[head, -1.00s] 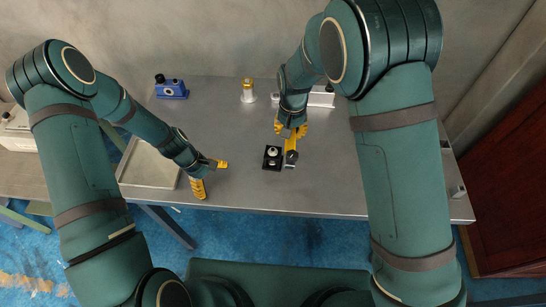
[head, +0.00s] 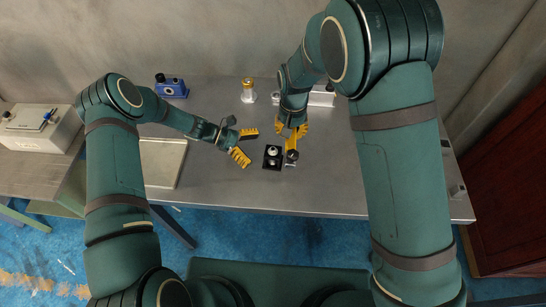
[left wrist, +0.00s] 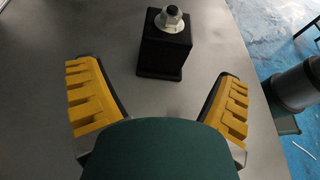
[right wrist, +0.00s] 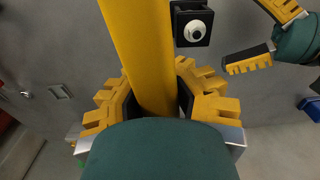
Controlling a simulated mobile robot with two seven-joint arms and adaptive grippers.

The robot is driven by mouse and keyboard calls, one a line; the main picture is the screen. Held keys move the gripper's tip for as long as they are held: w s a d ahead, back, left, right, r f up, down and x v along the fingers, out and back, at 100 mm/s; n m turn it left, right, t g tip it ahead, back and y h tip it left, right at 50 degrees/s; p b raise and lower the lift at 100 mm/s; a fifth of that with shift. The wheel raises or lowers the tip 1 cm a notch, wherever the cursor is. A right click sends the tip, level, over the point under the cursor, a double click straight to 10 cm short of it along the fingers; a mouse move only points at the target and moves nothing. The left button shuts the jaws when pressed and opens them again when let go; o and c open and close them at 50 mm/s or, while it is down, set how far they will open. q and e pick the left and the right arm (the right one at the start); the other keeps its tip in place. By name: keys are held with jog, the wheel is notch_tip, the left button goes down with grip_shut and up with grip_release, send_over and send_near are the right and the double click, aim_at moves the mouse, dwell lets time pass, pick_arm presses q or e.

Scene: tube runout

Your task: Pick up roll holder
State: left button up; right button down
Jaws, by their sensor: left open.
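A black block with a pale round knob on top (head: 272,157) stands on the table; from these frames I cannot be sure it is the roll holder. My left gripper (head: 245,146) is open and empty, just left of the block. In the left wrist view, the block (left wrist: 165,48) stands upright ahead of the spread fingers (left wrist: 160,98), apart from them. My right gripper (right wrist: 163,97) is shut on a long yellow bar (right wrist: 143,40). In the head view, the bar (head: 295,142) has a dark round end beside the block. The right wrist view also shows the block (right wrist: 191,24).
A grey table (head: 215,180) has free room at its front. A blue device (head: 171,88), a white cylinder with a yellow top (head: 248,91) and a white bar (head: 321,97) stand at the back. A shallow tray (head: 160,163) lies left, with a white box (head: 40,127) beyond.

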aim_at(273, 158)
pick_arm(q)
jog(key=shift+s+x, duration=0.2)
jog(key=shift+x, duration=3.45)
jog(key=c, duration=1.4)
